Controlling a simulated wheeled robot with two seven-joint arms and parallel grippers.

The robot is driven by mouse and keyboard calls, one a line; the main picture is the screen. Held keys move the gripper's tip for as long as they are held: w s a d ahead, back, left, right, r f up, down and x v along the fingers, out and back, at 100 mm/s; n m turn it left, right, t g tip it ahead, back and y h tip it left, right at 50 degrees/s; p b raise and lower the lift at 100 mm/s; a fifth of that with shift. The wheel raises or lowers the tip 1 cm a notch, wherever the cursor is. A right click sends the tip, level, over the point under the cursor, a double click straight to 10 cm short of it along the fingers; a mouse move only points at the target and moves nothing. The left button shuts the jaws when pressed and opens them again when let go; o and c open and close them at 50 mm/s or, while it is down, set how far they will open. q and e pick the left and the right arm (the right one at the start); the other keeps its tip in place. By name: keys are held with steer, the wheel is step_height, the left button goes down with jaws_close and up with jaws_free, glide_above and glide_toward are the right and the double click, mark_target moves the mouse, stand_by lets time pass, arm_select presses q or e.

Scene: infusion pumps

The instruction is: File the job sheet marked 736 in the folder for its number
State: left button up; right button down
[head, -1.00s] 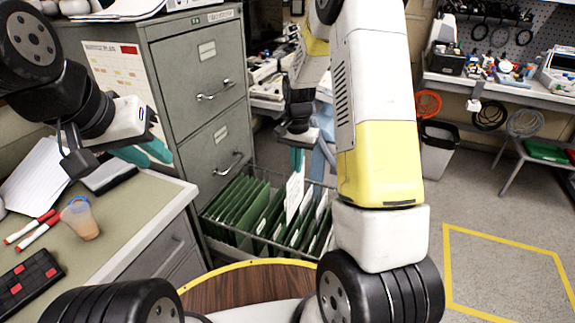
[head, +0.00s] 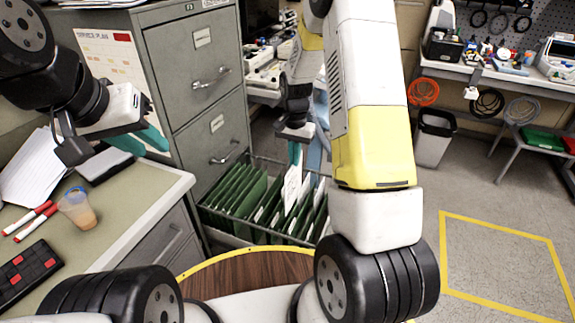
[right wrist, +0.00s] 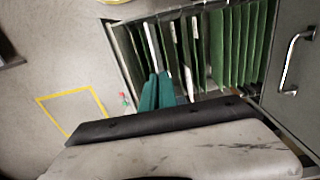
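The open file drawer (head: 225,234) at the foot of the grey cabinet holds green hanging folders (head: 232,192), also seen in the right wrist view (right wrist: 230,45). A white job sheet (head: 291,188) with dark print stands upright among the folders towards the right, rising above them; its number is too small to read. My right gripper (head: 295,155) is directly above it, teal fingertips close together at its top edge. In the right wrist view the fingers (right wrist: 158,80) appear shut on the sheet (right wrist: 151,45). My left gripper (head: 140,140) is over the desk, fingers apart and empty.
The desk (head: 140,205) at left carries papers (head: 38,170), red markers (head: 35,222), a cup (head: 77,210) and a black tray (head: 28,275). The grey cabinet (head: 195,100) rises behind the drawer.

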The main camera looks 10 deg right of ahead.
mark_target(294, 200)
steer(key=shift+f, duration=9.7)
steer(key=c, duration=2.1)
jaws_free()
steer(key=o, duration=0.5)
steer(key=shift+r, duration=3.9)
steer(key=shift+w, duration=0.1)
